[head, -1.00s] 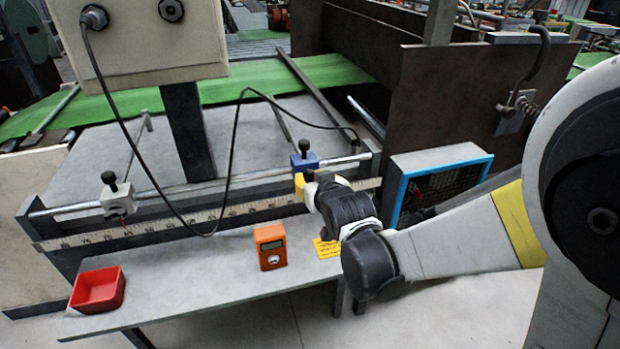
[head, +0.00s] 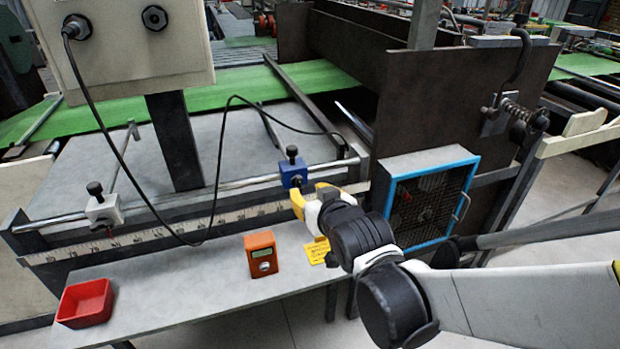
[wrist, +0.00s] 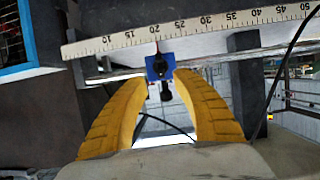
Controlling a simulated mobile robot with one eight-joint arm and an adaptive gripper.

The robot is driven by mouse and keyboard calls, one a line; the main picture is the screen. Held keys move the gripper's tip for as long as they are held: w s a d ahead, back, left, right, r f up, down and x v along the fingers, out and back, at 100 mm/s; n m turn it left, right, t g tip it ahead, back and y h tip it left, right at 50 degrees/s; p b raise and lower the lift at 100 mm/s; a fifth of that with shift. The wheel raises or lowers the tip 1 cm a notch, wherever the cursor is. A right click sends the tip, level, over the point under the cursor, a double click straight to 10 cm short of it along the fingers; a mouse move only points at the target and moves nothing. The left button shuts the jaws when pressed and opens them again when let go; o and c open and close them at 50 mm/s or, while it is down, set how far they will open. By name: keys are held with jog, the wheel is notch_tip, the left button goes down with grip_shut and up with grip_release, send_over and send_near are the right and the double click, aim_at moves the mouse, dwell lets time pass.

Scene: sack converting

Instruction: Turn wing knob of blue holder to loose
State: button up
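The blue holder (head: 292,176) sits on the round metal rail above the ruler. Its black wing knob (head: 291,153) stands up on top. My gripper (head: 299,200), with yellow fingers, is just in front of the blue holder, on the near side of the rail. In the wrist view the blue holder (wrist: 159,68) is just beyond the fingertips. Its black knob (wrist: 166,94) shows in the gap between the two yellow fingers of my gripper (wrist: 162,80). The fingers are apart and hold nothing. I cannot tell if they touch the holder.
A white holder (head: 104,210) with a black knob sits further left on the rail. An orange meter (head: 261,255), a red tray (head: 85,303) and a yellow label (head: 318,251) are on the grey bench. A blue-framed fan box (head: 430,195) stands right. A black cable hangs over the rail.

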jog(key=shift+v, duration=1.75)
jog(key=s+d+f+m+g+h, duration=0.3)
jog(key=s+d+g, duration=0.3)
jog(key=s+d, duration=0.9)
jog(key=shift+s+h, duration=0.4)
jog(key=shift+s, duration=0.45)
